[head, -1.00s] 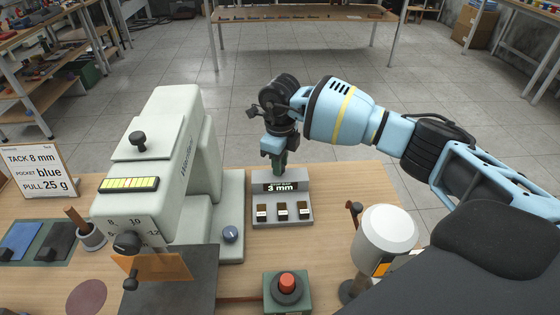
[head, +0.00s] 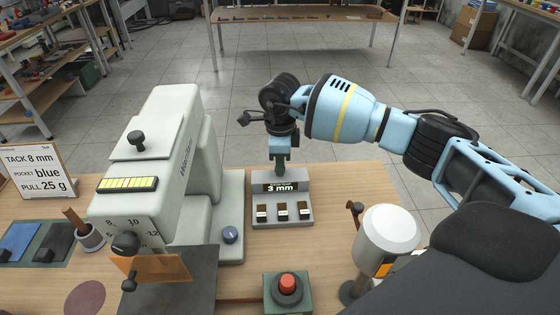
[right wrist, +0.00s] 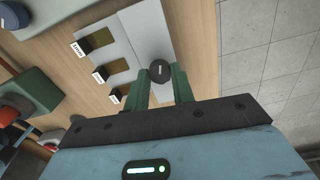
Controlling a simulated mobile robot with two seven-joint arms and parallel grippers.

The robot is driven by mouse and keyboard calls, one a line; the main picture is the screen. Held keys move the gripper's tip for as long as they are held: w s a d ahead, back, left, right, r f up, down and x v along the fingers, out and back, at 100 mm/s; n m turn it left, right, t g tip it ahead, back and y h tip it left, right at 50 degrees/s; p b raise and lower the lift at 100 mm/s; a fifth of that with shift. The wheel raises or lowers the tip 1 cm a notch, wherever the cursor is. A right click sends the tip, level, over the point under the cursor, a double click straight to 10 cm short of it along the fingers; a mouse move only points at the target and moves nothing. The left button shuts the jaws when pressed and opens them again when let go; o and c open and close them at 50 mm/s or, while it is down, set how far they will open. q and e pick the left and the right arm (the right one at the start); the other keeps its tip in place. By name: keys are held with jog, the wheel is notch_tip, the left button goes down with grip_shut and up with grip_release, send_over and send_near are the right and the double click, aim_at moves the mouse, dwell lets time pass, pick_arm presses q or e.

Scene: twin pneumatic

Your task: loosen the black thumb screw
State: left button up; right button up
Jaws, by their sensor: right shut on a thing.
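The black thumb screw (right wrist: 159,71), a round knob with a pale line on its face, is at the back of the grey box (head: 302,194) with the "3 mm" display. My right gripper (right wrist: 160,82) is shut on it, one green finger on each side. My left gripper is not in view.
A pale machine (head: 175,125) with several black knobs stands left of the box. A red button (head: 287,281) on a green base is in front. A white-topped cylinder (head: 388,228) stands at right. The floor behind the table is clear.

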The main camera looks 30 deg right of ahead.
jog(key=o, duration=1)
jog(key=shift+r, duration=3.95)
jog(key=shift+s+f, duration=0.1)
jog(key=shift+f, duration=0.05)
